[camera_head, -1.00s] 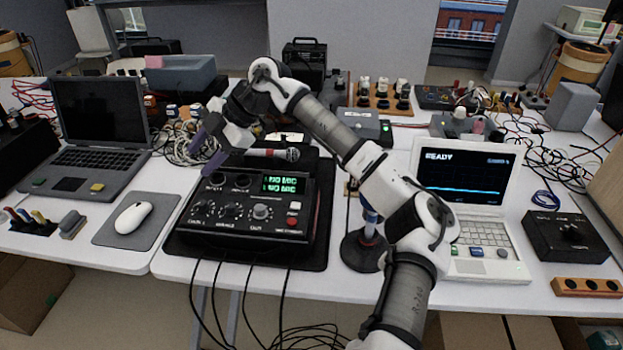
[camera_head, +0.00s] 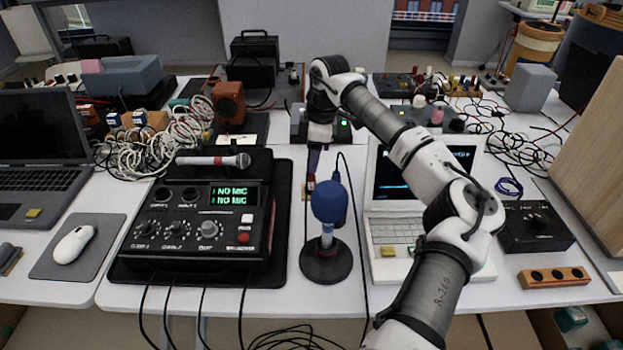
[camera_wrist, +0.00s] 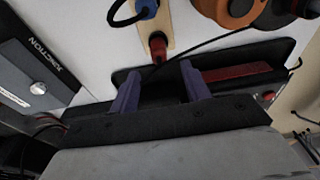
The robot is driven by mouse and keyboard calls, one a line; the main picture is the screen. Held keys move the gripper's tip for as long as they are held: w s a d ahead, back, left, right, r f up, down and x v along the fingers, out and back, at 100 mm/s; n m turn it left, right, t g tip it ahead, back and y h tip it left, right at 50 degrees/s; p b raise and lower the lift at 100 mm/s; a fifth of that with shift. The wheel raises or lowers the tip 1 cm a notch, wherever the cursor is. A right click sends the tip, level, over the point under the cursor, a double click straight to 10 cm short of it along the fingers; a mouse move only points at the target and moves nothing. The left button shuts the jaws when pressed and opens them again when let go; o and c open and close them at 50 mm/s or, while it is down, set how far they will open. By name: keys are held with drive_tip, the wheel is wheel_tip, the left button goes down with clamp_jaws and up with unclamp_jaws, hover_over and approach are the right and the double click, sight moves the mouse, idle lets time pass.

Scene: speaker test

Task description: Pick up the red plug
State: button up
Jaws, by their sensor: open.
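The red plug (camera_wrist: 157,47) sits on a light wooden strip (camera_wrist: 153,28) in the wrist view, with a black cable running beside it. A blue plug (camera_wrist: 147,9) is farther along the same strip. My gripper (camera_wrist: 160,70) is open, its two purple fingers spread and empty. The red plug lies just beyond the fingertips, roughly between them across the picture; the height gap cannot be told. In the head view my gripper (camera_head: 314,163) points down behind the blue microphone, and the plug there is too small to make out surely.
A blue microphone (camera_head: 329,203) on a round black stand is in front of my gripper. A black mixer box (camera_head: 200,222) reading "NO MIC", with a red-banded microphone (camera_head: 213,160) behind its display, is left. A white laptop (camera_head: 385,225) is right, partly behind my arm.

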sight(311, 175)
drive_tip(key=shift+a+f+p, duration=0.15)
drive_tip(key=shift+f+p, duration=0.25)
drive_tip(key=shift+f, duration=1.3)
drive_tip(key=shift+a+f+p, duration=0.15)
drive_tip(key=shift+f+p, duration=0.2)
drive_tip(key=shift+f, duration=1.3)
clamp_jaws()
drive_tip(key=shift+r, duration=0.1)
